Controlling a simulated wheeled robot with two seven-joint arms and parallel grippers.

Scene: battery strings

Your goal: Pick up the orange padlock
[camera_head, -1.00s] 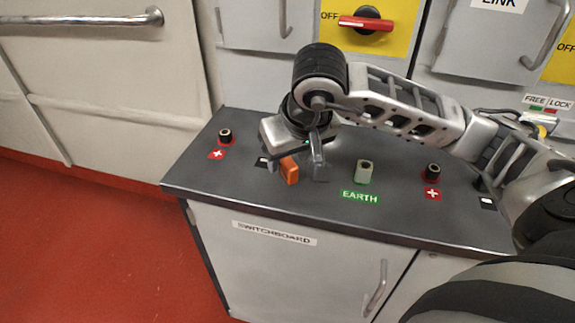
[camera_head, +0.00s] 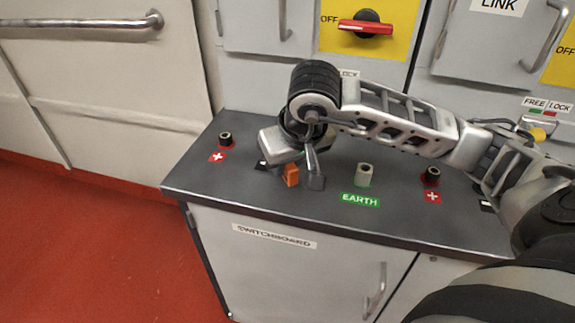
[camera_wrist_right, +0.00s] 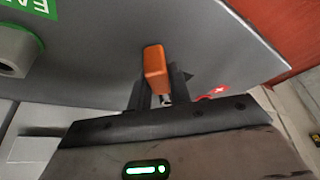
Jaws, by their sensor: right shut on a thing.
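The orange padlock (camera_head: 291,175) is at the left-middle part of the dark switchboard top. In the right wrist view the orange padlock (camera_wrist_right: 155,68) sits between the fingers, its metal shackle showing towards the palm. My right gripper (camera_head: 292,178) reaches down from above and is shut on it. The right gripper's fingers (camera_wrist_right: 158,88) also show in the right wrist view. I cannot tell whether the padlock touches the surface. My left gripper is not in view.
The dark switchboard top (camera_head: 330,220) bears a black terminal (camera_head: 225,139) at left, a pale EARTH terminal (camera_head: 364,174) right of the gripper, and another black terminal (camera_head: 431,176) further right. Cabinets with a red switch handle (camera_head: 365,27) stand behind. The front edge is clear.

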